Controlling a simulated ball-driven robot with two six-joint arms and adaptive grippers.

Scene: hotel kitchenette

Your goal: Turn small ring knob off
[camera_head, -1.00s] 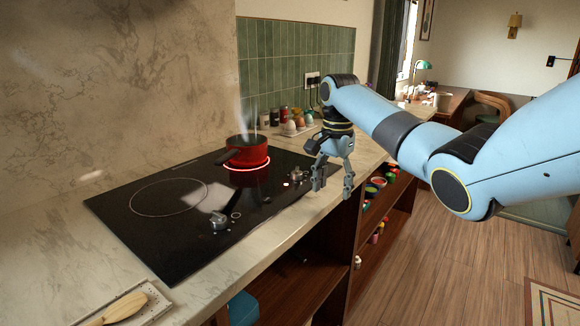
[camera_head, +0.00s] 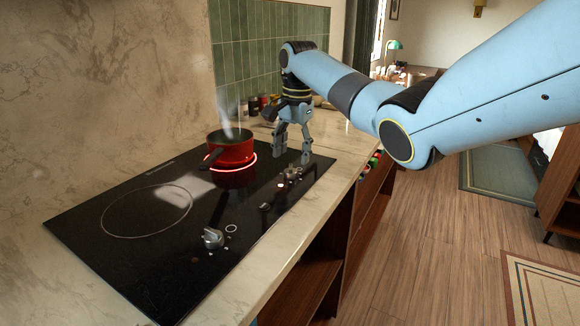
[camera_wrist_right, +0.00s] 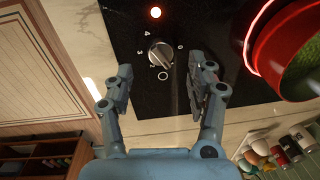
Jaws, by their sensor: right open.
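The small ring knob (camera_head: 291,173) is a silver knob near the right front of the black glass cooktop. In the right wrist view the knob (camera_wrist_right: 160,54) has numbers around it, and a red light (camera_wrist_right: 155,13) glows above it. The small ring (camera_head: 253,160) glows red under a red pot (camera_head: 231,153). My right gripper (camera_head: 291,157) points down at the knob, fingers apart. In the right wrist view my right gripper (camera_wrist_right: 166,72) is open and empty, its fingertips on either side of the knob with gaps. My left gripper is out of view.
The pot gives off steam; in the right wrist view the pot (camera_wrist_right: 290,45) is close to one finger. A second knob (camera_head: 212,237) stands nearer the front, by an unlit large ring (camera_head: 147,211). Jars (camera_head: 255,105) stand by the tiled wall. The front counter strip is clear.

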